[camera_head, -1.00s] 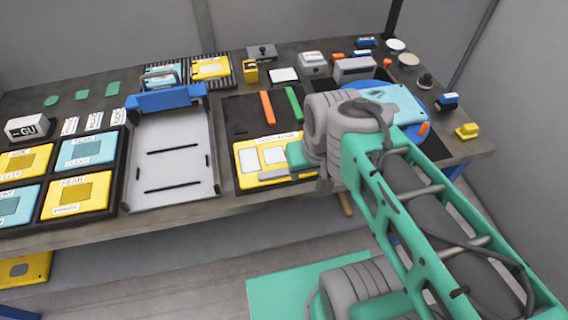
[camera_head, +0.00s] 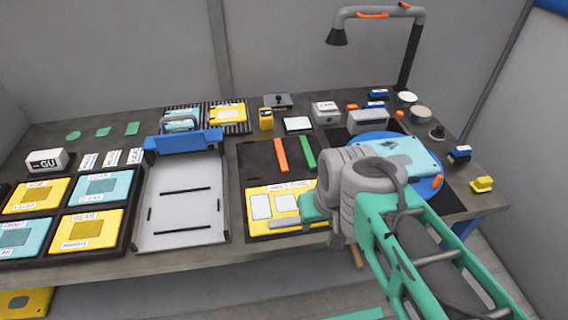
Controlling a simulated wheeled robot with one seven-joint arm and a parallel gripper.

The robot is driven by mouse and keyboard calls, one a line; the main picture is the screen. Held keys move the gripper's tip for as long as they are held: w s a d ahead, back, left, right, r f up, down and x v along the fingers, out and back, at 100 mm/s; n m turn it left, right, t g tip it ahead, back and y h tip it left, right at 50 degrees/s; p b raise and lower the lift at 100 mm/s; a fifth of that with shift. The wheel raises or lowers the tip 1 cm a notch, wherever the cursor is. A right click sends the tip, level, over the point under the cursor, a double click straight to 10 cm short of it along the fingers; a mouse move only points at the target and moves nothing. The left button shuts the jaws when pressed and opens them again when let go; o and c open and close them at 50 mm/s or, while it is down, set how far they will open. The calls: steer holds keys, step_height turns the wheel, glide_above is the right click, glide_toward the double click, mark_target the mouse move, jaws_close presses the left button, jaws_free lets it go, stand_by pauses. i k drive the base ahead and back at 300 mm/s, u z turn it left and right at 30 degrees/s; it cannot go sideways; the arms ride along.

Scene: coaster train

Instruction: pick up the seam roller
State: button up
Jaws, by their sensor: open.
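I cannot make out the seam roller for certain in the head view. A small brown handle-like piece (camera_head: 356,256) shows at the table's front edge beneath my arm; what it belongs to is hidden. An orange bar (camera_head: 280,154) and a green bar (camera_head: 307,153) lie on the dark tray (camera_head: 256,160). My gripper (camera_head: 287,222), with a green block and a grey finger showing, is over the yellow card (camera_head: 262,207) at the tray's front. It is open, with nothing seen in it. My wrist hides part of the table to its right.
A grey tray with a blue bar (camera_head: 183,142) stands left of centre. A blue disc (camera_head: 428,193) carries a light blue panel (camera_head: 405,152) at the right. A lamp (camera_head: 380,13) rises at the back right. Several small boxes line the back.

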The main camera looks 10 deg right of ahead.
mark_target(460, 154)
steer(key=z, duration=2.8)
steer(key=i, duration=1.3)
steer(key=u, duration=4.2)
